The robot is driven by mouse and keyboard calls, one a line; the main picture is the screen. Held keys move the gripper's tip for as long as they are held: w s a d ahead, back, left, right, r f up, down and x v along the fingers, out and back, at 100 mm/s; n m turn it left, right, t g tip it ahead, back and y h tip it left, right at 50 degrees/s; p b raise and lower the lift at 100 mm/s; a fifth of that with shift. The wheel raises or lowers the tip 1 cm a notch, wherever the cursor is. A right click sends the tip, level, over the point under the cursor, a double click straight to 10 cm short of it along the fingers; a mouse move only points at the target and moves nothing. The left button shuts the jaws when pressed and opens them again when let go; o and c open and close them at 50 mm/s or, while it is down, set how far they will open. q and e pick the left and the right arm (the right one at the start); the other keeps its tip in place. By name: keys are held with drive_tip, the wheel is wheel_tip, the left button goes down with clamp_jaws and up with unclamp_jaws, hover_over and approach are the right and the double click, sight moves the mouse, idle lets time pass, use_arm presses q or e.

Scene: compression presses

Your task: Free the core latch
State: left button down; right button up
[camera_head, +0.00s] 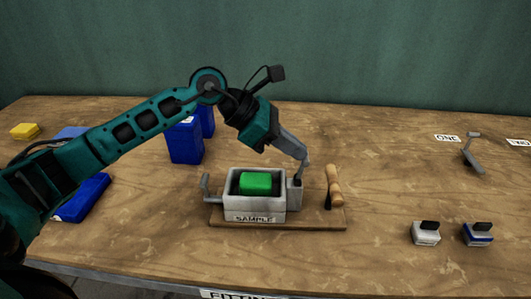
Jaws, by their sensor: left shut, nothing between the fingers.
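A grey press box labelled SAMPLE (254,207) sits on a wooden board (310,222) in the middle of the table, with a green block (255,183) inside it. A grey hooked piece (206,188) stands at the box's left side. A grey metal block (295,194) is on its right side. My left gripper (301,174) is shut and empty, its tips down at the top of that right-hand block; I cannot tell whether they touch it. A wooden-handled lever (334,187) stands just right of the block. I cannot tell which part is the core latch. My right gripper is not in view.
Blue boxes (185,143) stand behind my left arm, and another blue piece (82,198) lies at left. A yellow block (25,131) is at far left. Two small black-topped blocks (426,233) (478,234) and a grey tool (472,155) are at right.

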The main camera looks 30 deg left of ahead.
use_arm(q)
drive_tip(key=shift+w+d, duration=0.3)
drive_tip(key=shift+d, duration=0.25)
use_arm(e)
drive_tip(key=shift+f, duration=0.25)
use_arm(q)
drive_tip(key=shift+r, duration=0.2)
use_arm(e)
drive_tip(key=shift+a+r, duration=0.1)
use_arm(q)
drive_tip(key=shift+r+p, duration=0.3)
drive_tip(key=shift+r, duration=0.4)
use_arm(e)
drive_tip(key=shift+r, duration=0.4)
use_arm(q)
drive_tip(key=s+a+r, duration=0.1)
drive_tip(key=a+r, duration=0.2)
drive_tip(key=r, duration=0.3)
drive_tip(key=s+a+r, duration=0.2)
drive_tip(key=r, duration=0.4)
drive_tip(key=shift+a+p, duration=0.4)
drive_tip(key=shift+p, duration=0.05)
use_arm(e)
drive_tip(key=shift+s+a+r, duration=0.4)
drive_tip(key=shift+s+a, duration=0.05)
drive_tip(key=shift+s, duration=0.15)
